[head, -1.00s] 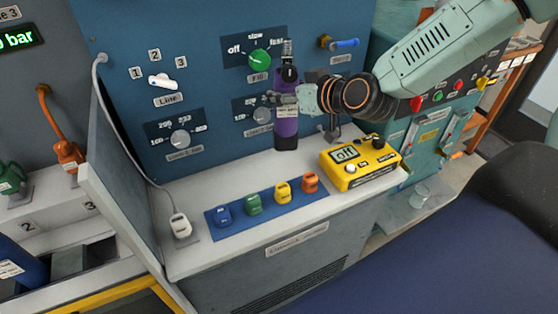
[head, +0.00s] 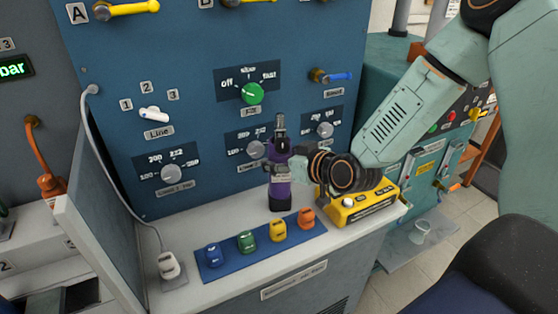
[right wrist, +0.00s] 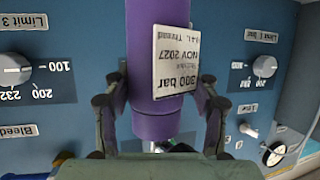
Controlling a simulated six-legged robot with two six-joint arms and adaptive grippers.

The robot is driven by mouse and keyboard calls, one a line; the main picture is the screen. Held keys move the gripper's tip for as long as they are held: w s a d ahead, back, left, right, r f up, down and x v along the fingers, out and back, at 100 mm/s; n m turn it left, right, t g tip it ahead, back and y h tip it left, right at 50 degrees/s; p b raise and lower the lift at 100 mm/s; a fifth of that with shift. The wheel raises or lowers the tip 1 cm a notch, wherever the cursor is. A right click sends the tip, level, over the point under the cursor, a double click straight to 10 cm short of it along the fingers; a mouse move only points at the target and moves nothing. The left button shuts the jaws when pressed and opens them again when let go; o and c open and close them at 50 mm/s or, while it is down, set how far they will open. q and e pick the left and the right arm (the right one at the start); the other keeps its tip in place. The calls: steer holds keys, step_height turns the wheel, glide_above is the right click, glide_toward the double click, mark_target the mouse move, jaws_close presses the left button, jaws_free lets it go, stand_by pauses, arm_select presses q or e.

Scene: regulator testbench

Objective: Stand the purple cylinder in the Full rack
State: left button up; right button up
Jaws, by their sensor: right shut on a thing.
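The purple cylinder (head: 280,190) is upright in front of the blue panel, with its dark valve on top. Its base is close to the back of the white bench top; I cannot tell whether it touches. My right gripper (head: 290,165) comes in from the right and is shut on the cylinder's upper part. In the right wrist view, which is upside down, the purple cylinder (right wrist: 155,50) sits between the two fingers (right wrist: 160,118), with a white label on it. My left gripper is not in view. I see nothing marked as the Full rack.
A blue strip (head: 208,273) with blue, green, yellow and orange pieces lies in front of the cylinder. A yellow device (head: 360,208) stands right, partly hidden by my gripper. A white plug (head: 170,267) with a grey cable is at left. The panel (head: 200,110) has protruding knobs.

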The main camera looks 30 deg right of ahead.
steer(key=shift+s+a+r, duration=0.1)
steer(key=shift+s, duration=0.15)
steer(key=o, duration=1.5)
steer(key=shift+w+f, duration=0.15)
steer(key=shift+f, duration=0.1)
steer(key=shift+c, duration=0.2)
steer(key=shift+r, duration=0.1)
steer(key=shift+r, duration=0.1)
